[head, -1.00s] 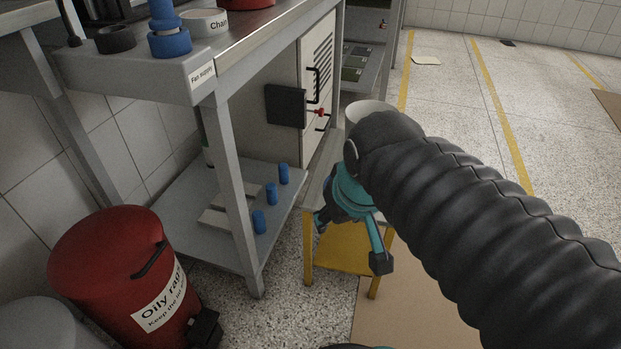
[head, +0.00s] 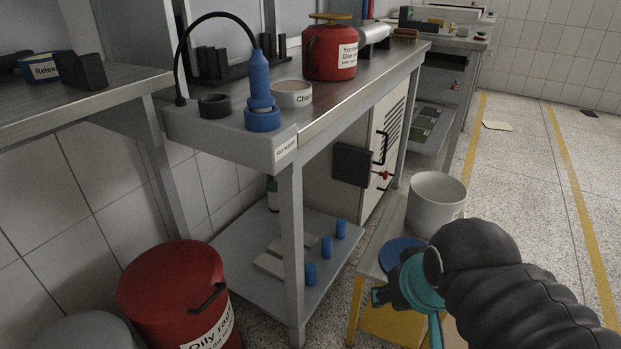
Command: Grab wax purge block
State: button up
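No block is labelled as wax. Two flat pale blocks lie on the lower shelf of the steel bench, a rear one (head: 307,240) and a front one (head: 269,264); I cannot tell whether either is the wax purge block. My teal gripper (head: 405,312) is at the lower right, to the right of that shelf and above a small yellow-legged stand (head: 372,262). Its fingers look spread, with nothing seen between them. One finger runs toward the bottom edge of the view. A blue round thing (head: 399,248) on the stand is partly hidden behind my gripper.
A red oily-rags bin (head: 172,285) stands at front left. A white bucket (head: 436,202) stands behind my gripper. The bench top holds a red can (head: 331,58) and a blue tool (head: 260,85).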

aim_at(310, 268)
jog(key=z, duration=1.35)
jog(key=k, duration=0.4)
jog(key=u, duration=0.4)
